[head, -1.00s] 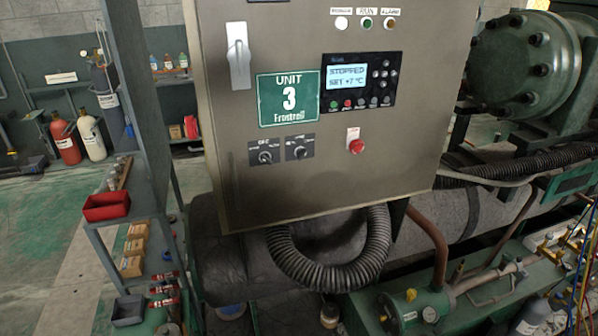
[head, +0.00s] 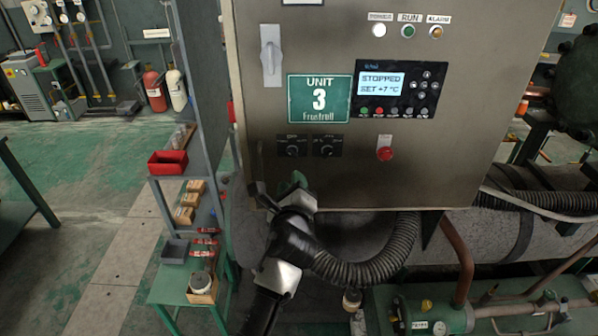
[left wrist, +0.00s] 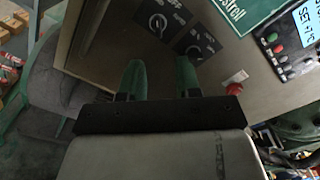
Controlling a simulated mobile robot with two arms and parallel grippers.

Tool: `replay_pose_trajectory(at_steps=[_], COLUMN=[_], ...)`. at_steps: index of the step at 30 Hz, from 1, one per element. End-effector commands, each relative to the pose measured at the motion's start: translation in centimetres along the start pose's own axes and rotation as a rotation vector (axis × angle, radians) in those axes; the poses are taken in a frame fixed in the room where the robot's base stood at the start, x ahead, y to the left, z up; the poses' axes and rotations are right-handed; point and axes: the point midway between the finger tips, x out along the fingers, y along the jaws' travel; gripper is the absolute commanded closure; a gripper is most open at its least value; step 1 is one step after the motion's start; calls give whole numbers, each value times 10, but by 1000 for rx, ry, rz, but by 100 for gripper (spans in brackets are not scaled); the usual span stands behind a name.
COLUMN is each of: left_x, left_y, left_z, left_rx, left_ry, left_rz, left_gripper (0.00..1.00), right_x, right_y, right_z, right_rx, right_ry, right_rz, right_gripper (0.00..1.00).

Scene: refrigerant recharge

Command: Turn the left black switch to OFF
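The left black switch (head: 292,147) is a round knob on a black plate, low on the grey control cabinet (head: 270,190). It also shows at the top of the left wrist view (left wrist: 157,22). A second black switch (head: 327,147) sits just to its right. The exact pointer direction of the left knob is too small to tell. My left gripper (head: 290,181) is just below the switches in the head view. In the left wrist view its two green fingers (left wrist: 160,66) are apart with nothing between them, short of the left switch. My right gripper is not in view.
A red button (head: 385,154) and a display reading STOPPED, SET +7 °C (head: 381,84) are to the right on the cabinet. A lever handle (head: 271,55) is above. A black corrugated hose (head: 385,262) hangs below. A shelf with a red bin (head: 168,162) stands left.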

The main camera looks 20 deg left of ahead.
Motion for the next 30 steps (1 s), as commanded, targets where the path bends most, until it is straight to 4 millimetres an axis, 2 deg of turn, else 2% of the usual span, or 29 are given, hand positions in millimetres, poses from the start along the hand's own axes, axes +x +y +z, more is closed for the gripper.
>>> replay_pose_trajectory(at_steps=[10, 24, 25, 30], left_x=[38, 94, 96, 94], left_y=[2, 3, 2, 1], left_z=[-2, -4, -3, -2], left_rx=[-3, -5, -5, -4], left_ry=[1, 2, 4, 4], left_rz=[0, -1, -1, 0], left_gripper=[67, 67, 69, 95], right_x=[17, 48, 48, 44], right_y=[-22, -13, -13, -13], right_z=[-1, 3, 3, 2], right_rx=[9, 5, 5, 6], right_ry=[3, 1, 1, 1], right_rz=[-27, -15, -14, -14], right_gripper=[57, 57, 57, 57])
